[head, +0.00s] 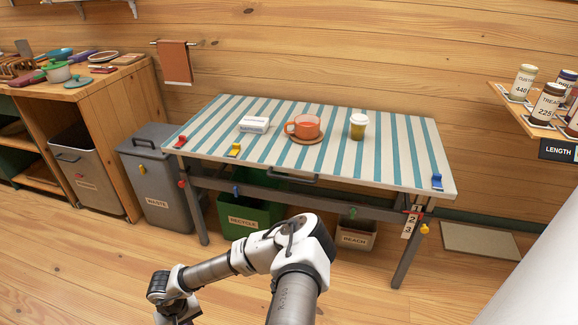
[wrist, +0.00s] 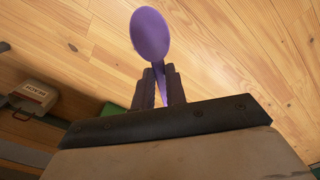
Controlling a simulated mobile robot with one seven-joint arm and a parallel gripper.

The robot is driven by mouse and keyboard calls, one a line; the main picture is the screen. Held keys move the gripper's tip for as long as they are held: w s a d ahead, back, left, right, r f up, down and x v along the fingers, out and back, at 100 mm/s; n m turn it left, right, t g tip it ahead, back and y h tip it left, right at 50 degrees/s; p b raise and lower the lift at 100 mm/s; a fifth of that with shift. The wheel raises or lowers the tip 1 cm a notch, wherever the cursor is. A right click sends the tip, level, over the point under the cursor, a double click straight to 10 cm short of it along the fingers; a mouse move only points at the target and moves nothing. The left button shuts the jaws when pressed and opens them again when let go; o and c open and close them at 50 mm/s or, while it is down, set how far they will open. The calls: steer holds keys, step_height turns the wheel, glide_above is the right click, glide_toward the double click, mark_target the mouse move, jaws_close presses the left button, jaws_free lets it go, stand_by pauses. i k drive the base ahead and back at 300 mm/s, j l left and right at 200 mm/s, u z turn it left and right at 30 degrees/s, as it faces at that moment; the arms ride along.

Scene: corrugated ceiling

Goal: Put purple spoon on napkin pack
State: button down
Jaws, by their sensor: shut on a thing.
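The purple spoon (wrist: 151,34) shows in the wrist view with its bowl pointing away from my gripper. My gripper (wrist: 158,72) is shut on its handle, which passes between the two dark fingers. Bare wooden floor lies behind the spoon. In the head view my gripper (head: 180,312) is low at the bottom left, in front of the table and below its top; I cannot make out the spoon there. A white pack (head: 254,124), which looks like the napkin pack, lies flat on the left part of the striped table (head: 385,168), far from my gripper.
An orange cup (head: 306,126) on a saucer (head: 304,138) stands right of the pack, then a lidded yellowish cup (head: 358,126). Colored clips sit on the table edges. A grey waste bin (head: 155,185) and green recycle bin (head: 240,215) stand nearby. The front floor is clear.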

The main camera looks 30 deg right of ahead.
mark_target(254, 121)
steer(key=i+z, duration=0.15)
steer(key=z, duration=0.3)
steer(key=i+z, duration=0.15)
steer(key=z, duration=0.3)
steer(key=i+j, duration=0.1)
steer(key=i, duration=0.35)
steer(key=i+j, duration=0.1)
steer(key=i, duration=0.3)
